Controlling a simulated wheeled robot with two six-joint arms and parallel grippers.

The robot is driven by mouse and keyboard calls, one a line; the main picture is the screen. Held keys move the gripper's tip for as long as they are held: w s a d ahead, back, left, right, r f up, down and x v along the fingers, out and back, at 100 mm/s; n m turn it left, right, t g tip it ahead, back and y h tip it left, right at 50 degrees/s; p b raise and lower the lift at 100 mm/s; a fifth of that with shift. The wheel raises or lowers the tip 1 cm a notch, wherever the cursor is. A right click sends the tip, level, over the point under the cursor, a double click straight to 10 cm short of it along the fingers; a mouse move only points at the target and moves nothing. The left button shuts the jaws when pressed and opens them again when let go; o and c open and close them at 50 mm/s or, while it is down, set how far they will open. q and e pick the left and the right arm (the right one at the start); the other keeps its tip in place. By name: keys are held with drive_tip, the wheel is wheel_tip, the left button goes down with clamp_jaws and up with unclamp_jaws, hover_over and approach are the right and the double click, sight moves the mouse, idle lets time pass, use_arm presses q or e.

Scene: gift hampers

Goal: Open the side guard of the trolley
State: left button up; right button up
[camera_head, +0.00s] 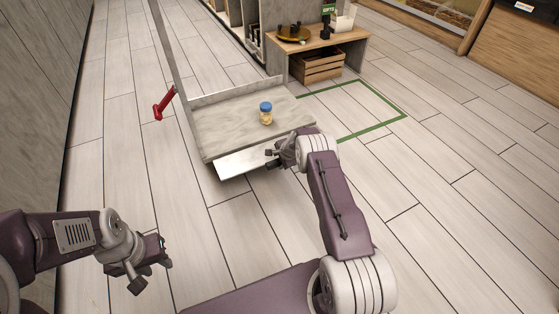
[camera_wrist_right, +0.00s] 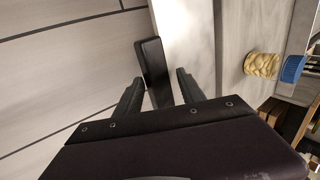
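The trolley (camera_head: 214,120) has a grey deck with a low back edge and a tall post at its left. Its side guard (camera_head: 242,163) is a pale panel along the near edge of the deck, and looks folded outward and down. My right gripper (camera_head: 271,156) is at the right part of this panel. In the right wrist view its two fingers (camera_wrist_right: 158,90) are apart, with a black handle (camera_wrist_right: 152,60) between them beside the pale panel; contact cannot be told. My left gripper (camera_head: 152,266) is open and empty above the floor at lower left.
A jar with a blue lid (camera_head: 266,113) stands on the deck. A red lever (camera_head: 164,103) sticks out left of the post. A wooden bench (camera_head: 345,48) with a crate (camera_head: 322,64) stands behind. A green outline (camera_head: 385,123) marks the floor; surrounding floor is clear.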

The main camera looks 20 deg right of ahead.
drive_tip(key=shift+d+r, duration=0.1)
drive_tip(key=p+v, duration=0.4)
drive_tip(key=v, duration=0.5)
idle(0.4)
